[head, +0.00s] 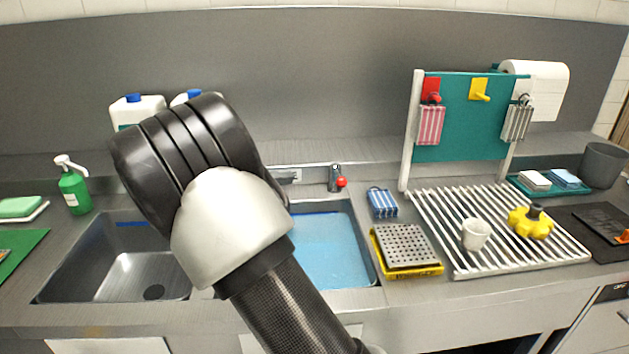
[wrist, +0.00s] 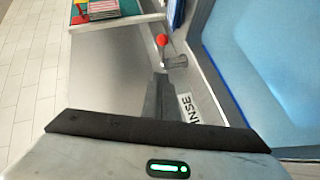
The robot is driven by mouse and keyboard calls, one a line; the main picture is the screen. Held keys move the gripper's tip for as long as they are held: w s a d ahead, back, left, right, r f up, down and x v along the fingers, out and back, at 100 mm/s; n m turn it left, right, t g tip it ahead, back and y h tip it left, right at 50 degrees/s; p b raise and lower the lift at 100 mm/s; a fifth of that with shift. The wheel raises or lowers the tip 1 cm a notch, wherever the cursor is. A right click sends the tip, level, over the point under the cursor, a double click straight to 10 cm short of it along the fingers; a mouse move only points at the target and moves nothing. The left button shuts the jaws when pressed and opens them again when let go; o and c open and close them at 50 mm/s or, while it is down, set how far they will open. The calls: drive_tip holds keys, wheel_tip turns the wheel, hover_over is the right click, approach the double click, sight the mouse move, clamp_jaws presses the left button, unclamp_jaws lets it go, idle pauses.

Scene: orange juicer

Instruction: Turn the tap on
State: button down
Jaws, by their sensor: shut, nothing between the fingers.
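The tap (head: 334,178) is a small grey fitting behind the right sink basin, with a red ball-ended lever (head: 342,182). In the wrist view the tap (wrist: 176,61) stands beside the basin's edge, and its red ball (wrist: 162,40) is clear of my gripper. My gripper (wrist: 160,80) is shut and empty, its dark fingers pointing toward the tap. The fingertips look close to the tap's base, but I cannot tell whether they touch. In the head view my arm hides the gripper.
The right basin (head: 368,262) holds blue water; the left basin (head: 65,270) is empty. A "RINSE" label (wrist: 188,108) lies beside my fingers.

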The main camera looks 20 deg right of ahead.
drive_tip(key=s+d+x, duration=0.1)
drive_tip(key=s+x, duration=0.1)
drive_tip(key=x, duration=1)
drive_tip(key=shift+s+d+f+b, duration=0.15)
drive_tip(key=shift+d+f+b, duration=0.2)
drive_tip(key=shift+f+b, duration=0.1)
